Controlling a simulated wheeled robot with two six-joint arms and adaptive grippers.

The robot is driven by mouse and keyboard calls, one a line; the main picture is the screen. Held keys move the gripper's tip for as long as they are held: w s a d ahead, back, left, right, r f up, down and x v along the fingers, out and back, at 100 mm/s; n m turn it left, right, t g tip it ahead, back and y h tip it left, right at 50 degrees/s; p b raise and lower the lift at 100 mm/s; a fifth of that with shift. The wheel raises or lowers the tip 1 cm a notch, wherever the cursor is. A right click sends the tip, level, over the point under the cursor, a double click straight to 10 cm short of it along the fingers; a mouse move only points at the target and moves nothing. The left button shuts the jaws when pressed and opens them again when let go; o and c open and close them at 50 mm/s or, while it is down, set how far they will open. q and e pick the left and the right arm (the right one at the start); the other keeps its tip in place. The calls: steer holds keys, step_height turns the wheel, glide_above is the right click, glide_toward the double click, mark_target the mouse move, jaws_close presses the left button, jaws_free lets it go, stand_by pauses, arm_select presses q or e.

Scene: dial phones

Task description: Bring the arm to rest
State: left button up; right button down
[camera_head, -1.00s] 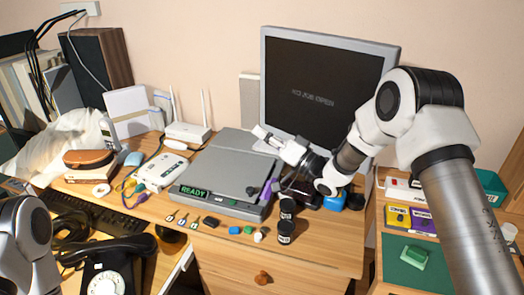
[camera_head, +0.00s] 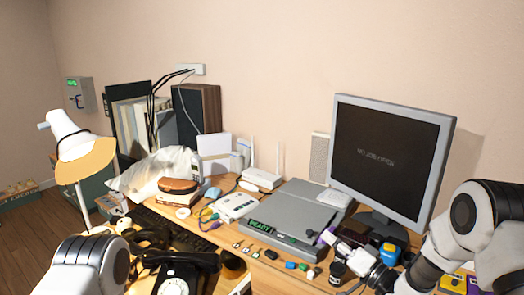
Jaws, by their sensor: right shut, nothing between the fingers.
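My right arm comes in from the lower right corner. Its wrist reaches left along the front of the desk, and my right gripper (camera_head: 330,238) is shut with nothing held. The gripper is beside the front right corner of the grey flat device (camera_head: 301,213), whose green display reads READY, close to a small purple item (camera_head: 322,241). I cannot tell whether it touches either. A black jar (camera_head: 338,272) stands just below the wrist. A white link of my left arm shows at the lower left; my left gripper is out of the picture.
A monitor (camera_head: 389,155) stands behind my right wrist. A black dial phone (camera_head: 177,277) is at the front left. A lamp (camera_head: 84,158) stands at far left. Small coloured items and keys (camera_head: 270,254) lie along the front edge.

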steer(key=s+d+f+m+g+h+p, duration=0.1)
steer(key=s+f+m+g+h, duration=0.2)
steer(key=s+f, duration=0.75)
steer(key=s+f+g+h+p, duration=0.1)
steer(key=s+f+g+h, duration=0.25)
steer(key=s+f, duration=0.65)
steer(key=s+d+f+n+g+h, duration=0.2)
steer(key=s+d+f+g+h, duration=0.1)
steer(key=s, duration=0.8)
steer(key=s+d+f+n+g+h, duration=0.3)
steer(key=s+f+g, duration=0.3)
steer(key=s, duration=0.5)
steer(key=shift+s+d, duration=0.25)
